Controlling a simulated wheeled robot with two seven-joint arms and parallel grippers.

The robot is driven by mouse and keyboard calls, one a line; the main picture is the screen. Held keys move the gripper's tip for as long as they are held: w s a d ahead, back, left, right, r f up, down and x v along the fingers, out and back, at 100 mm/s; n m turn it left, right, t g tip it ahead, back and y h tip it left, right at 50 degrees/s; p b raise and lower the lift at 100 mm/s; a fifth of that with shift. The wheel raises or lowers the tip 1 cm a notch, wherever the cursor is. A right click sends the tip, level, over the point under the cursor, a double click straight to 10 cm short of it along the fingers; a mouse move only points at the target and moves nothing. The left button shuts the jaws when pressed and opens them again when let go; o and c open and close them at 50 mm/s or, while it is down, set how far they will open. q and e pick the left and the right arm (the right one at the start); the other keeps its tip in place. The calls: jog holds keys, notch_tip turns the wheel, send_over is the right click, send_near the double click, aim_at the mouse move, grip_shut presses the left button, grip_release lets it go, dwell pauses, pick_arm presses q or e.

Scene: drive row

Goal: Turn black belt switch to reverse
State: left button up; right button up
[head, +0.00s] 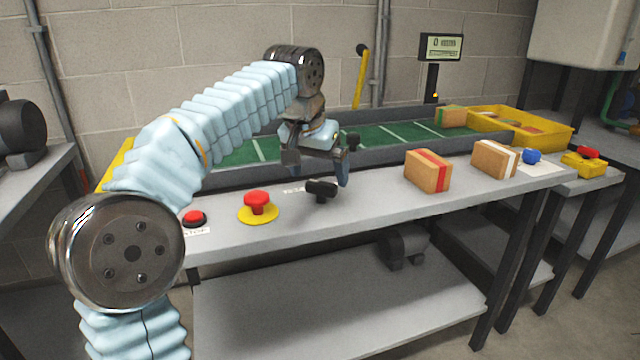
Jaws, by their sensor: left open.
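The black belt switch (321,189) is a small black knob on the front ledge of the grey bench, just right of the red mushroom button. A small printed label lies to its left, too small to read. My left gripper (318,178) comes from above with its fingers pointing down, one to each side of the switch in the picture. It is open, and I cannot tell whether a finger touches the knob. The green conveyor belt (395,132) runs behind. My right gripper is not in view.
A red mushroom button (257,202) on a yellow base and a flat red button (194,218) are left of the switch. A red-striped box (428,171) and a white-striped box (494,159) stand to the right. A yellow tray (545,131) sits at the belt's far end.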

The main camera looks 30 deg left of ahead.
aim_at(321, 192)
pick_arm(q)
jog(key=shift+x, duration=1.35)
jog(key=c, duration=1)
jog(key=shift+c, duration=0.2)
